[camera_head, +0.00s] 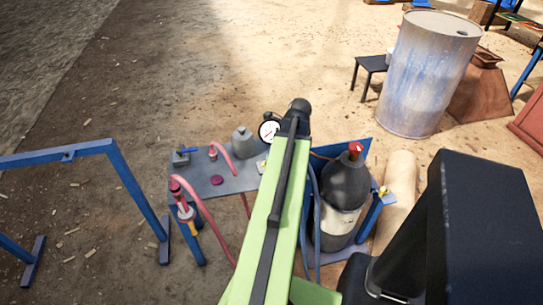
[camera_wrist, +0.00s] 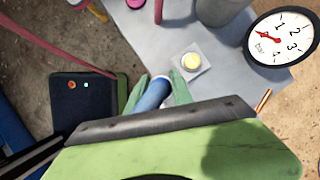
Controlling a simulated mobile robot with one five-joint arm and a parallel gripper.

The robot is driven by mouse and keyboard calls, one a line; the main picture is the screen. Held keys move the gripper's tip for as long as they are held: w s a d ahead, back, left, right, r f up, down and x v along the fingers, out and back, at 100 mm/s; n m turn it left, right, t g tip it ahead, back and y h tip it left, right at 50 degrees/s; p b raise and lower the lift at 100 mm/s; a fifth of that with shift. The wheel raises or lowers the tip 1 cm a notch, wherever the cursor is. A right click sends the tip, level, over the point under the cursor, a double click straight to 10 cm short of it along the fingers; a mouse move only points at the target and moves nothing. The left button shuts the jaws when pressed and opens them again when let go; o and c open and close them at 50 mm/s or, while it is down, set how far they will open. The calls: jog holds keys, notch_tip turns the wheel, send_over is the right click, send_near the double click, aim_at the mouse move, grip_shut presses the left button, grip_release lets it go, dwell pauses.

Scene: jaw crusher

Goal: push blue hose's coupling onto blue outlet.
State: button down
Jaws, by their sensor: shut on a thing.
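In the wrist view, my gripper (camera_wrist: 154,90) has its green fingers on either side of a blue cylindrical piece, the blue hose's coupling (camera_wrist: 153,95), and is shut on it. The coupling is over the grey table top. A blue hose (camera_head: 315,215) hangs beside the gas bottle in the head view, but its link to the coupling is hidden. In the head view my green arm covers the gripper and coupling. A small block with a blue lever (camera_head: 188,150) is at the table's far left. I cannot make out the blue outlet for certain in either view.
A pressure gauge (camera_wrist: 283,37) and a yellow button plate (camera_wrist: 191,60) are close to my gripper. A dark gas bottle (camera_head: 345,185) stands right of my arm.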

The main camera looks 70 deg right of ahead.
notch_tip(320, 180, up, 28)
jog(key=p, duration=2.8)
jog(key=shift+r, duration=0.15)
